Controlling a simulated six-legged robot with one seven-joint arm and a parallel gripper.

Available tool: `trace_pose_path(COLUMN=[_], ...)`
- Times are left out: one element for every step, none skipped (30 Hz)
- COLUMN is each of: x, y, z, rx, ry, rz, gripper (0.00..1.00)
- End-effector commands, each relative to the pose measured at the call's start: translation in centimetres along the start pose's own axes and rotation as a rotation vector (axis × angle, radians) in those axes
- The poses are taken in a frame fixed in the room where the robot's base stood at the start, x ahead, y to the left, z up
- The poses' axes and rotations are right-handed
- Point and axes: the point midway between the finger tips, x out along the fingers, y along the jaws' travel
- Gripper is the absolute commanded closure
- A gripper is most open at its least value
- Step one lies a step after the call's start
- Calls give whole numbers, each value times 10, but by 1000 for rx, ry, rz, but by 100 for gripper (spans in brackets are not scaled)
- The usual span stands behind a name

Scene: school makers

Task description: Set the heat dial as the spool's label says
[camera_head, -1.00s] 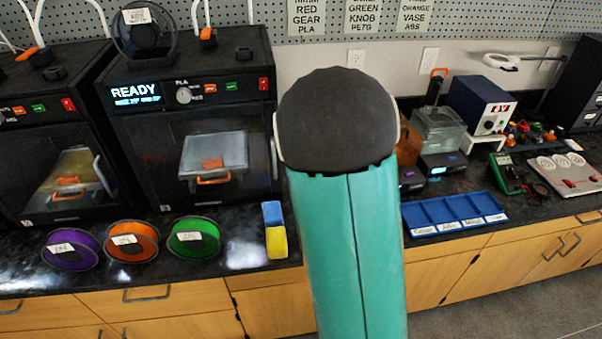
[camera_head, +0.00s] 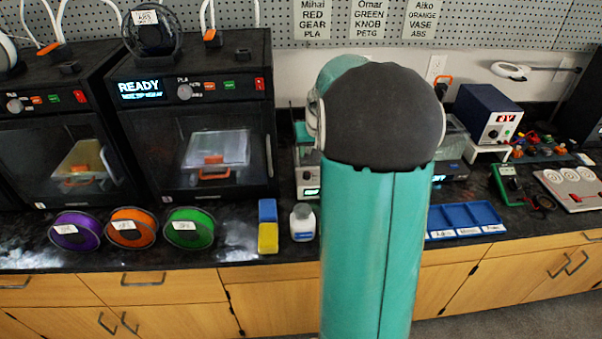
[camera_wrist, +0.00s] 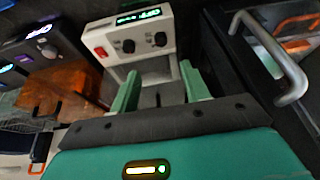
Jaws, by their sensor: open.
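The heat dial (camera_head: 184,92) is a small pale knob on the front of the black printer (camera_head: 130,112), beside the lit READY screen. "PLA" is printed above it; its pointer is too small to read. A dark spool (camera_head: 158,42) stands on top of this printer with a white label (camera_head: 145,17) that seems to read ABS. My gripper (camera_wrist: 160,80) is open and empty in the wrist view, its green fingers facing a white box (camera_wrist: 145,45) with two black knobs and a red switch. In the head view my arm hides the gripper.
A second printer (camera_head: 50,125) stands at the left. Purple (camera_head: 68,232), orange (camera_head: 122,230) and green (camera_head: 180,229) spools lie along the counter front. A sponge (camera_head: 267,238) and white bottle (camera_head: 302,222) stand beside my arm. A printer door handle (camera_wrist: 290,75) is close right of my gripper.

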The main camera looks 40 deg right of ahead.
Motion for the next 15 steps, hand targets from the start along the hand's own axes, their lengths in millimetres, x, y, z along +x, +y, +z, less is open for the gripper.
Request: trace_pose_path(x=[0,0,2,5,8,13,17,22,29,34,40,49,55,61,69], y=[0,1,1,2,2,3,4,4,4,4,4,4,4,4,4], z=[0,0,0,0,0,0,0,0,0,0,0,0,0,1,1], rx=[7,10,12,13,14,15,16,16,17,17,17,17,17,17,16], ry=[0,-1,-2,-2,-3,-4,-4,-3,-5,-4,-4,-5,-4,-4,-5], rz=[-4,-6,-6,-6,-5,-4,-4,-3,-3,-3,-2,-3,-3,-3,-3], gripper=[54,54,54,54,54,54,54,54,54,54,54,54,54,54,54])
